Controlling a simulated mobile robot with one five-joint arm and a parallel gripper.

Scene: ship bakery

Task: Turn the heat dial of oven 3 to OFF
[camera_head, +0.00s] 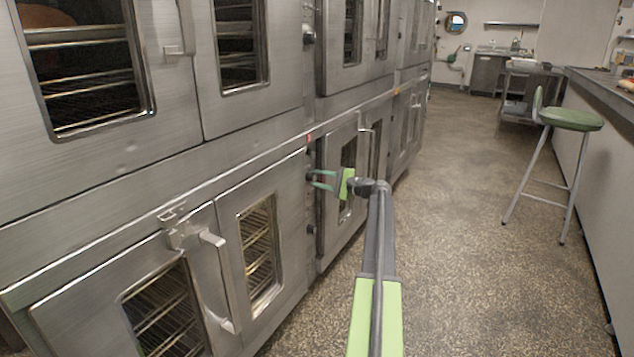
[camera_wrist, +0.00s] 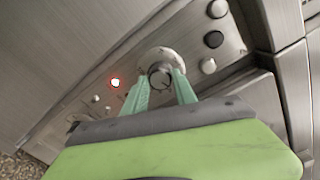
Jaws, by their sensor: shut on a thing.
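My gripper (camera_wrist: 161,84) is shut on a round dark dial (camera_wrist: 160,73) in the wrist view, with one green finger on each side of it. The dial sits on a pale round plate on a steel control panel (camera_wrist: 190,40). A lit red-white lamp (camera_wrist: 115,82) shows to the left of the dial. In the head view my gripper (camera_head: 318,180) reaches left to the narrow panel between lower oven doors. The dial there is mostly hidden by the fingers. Its setting and the oven's number cannot be read.
More knobs, a white one (camera_wrist: 217,9) and a black one (camera_wrist: 213,39), sit on the same panel. A lower oven door handle (camera_head: 219,280) juts out in front. A green stool (camera_head: 570,119) stands by the right counter. The aisle floor (camera_head: 450,220) is clear.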

